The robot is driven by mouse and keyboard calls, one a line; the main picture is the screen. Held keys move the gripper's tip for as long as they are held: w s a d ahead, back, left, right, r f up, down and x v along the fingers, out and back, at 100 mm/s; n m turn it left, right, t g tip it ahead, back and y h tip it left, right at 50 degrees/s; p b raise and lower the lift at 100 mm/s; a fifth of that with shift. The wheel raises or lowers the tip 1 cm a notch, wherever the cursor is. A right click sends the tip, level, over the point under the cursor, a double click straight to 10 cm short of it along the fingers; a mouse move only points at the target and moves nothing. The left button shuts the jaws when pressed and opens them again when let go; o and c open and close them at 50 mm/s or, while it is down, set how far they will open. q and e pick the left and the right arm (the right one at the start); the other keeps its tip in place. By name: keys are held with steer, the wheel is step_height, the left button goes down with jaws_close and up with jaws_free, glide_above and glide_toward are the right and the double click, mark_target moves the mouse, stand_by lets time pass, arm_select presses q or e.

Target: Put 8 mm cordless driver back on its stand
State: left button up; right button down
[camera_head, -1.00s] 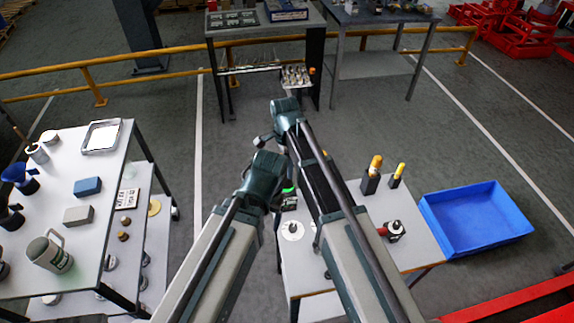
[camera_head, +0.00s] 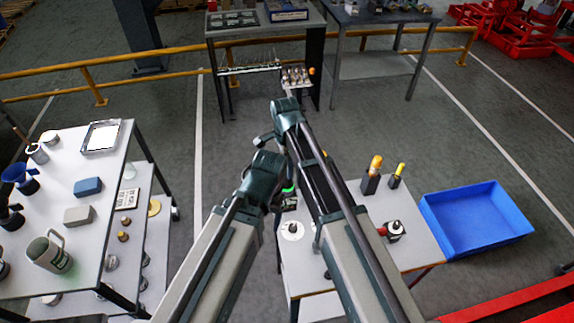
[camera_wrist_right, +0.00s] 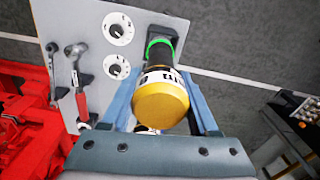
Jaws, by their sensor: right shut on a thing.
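The cordless driver (camera_wrist_right: 160,98) has a yellow end, a white label band and a dark body. My right gripper (camera_wrist_right: 163,92) is shut on it, with one blue finger on each side. A bright green ring (camera_wrist_right: 160,44) shows at the driver's far end, over a dark square stand (camera_wrist_right: 182,38) on the table. I cannot tell whether the driver touches the stand or hangs above it. In the head view the green ring (camera_head: 289,189) shows beside my arms, which hide most of the right gripper and driver. My left gripper is hidden.
The table (camera_head: 412,248) also holds an orange-handled tool (camera_head: 375,166), a yellow-handled tool (camera_head: 398,172), a white dial disc (camera_head: 291,230) and a red-handled ratchet (camera_wrist_right: 79,98). A blue bin (camera_head: 478,220) lies to its right. A cluttered table (camera_head: 105,235) stands left.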

steer(key=shift+f+b, duration=1)
steer(key=shift+c, duration=0.3)
jaws_free()
steer(key=shift+r, duration=0.1)
steer(key=r+p, duration=1.3)
steer(key=p, duration=0.1)
steer(key=shift+a+r, duration=0.2)
steer(key=shift+r, duration=0.2)
steer(key=shift+f, duration=0.1)
steer(key=shift+s, duration=0.1)
